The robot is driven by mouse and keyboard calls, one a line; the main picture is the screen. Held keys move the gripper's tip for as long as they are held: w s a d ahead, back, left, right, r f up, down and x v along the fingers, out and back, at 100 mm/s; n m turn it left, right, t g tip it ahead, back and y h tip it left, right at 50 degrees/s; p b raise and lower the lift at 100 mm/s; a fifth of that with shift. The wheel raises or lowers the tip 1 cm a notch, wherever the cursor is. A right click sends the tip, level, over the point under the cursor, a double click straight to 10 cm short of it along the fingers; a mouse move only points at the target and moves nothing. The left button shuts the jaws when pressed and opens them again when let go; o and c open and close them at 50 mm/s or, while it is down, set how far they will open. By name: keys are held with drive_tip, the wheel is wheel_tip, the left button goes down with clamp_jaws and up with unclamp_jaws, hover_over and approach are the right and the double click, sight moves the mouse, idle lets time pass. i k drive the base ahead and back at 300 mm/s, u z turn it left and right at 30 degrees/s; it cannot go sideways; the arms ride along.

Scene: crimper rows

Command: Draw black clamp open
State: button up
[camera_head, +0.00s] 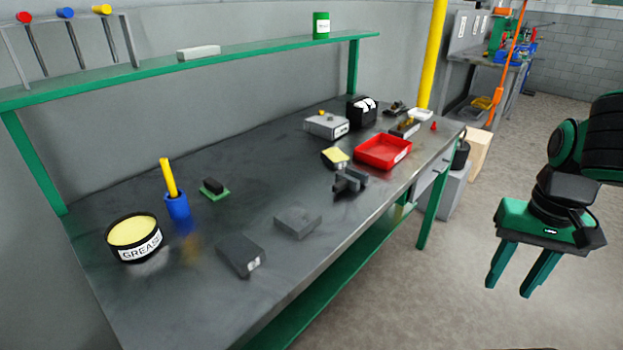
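A dark clamp-like block, probably the black clamp (351,182), sits on the dark workbench (225,215) near its front edge, just left of the red tray. It looks like a small vise with upright jaws; I cannot tell how far its jaws are apart. My gripper (508,291) is at the right, over the floor beyond the bench's front edge. Its two green fingers point down, spread apart with nothing between them. It is well apart from the clamp.
A red tray (383,152) and a yellow-topped block (335,158) stand close to the clamp. Two dark flat blocks (241,256) (298,222), a grease tin (134,238) and a blue cup (178,206) are further left. A green shelf (260,47) runs above the back.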

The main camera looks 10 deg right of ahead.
sight(344, 181)
drive_tip(key=u, duration=0.05)
drive_tip(key=i, duration=0.9)
drive_tip(key=u, duration=0.45)
drive_tip(key=k, duration=0.2)
drive_tip(key=u, duration=0.15)
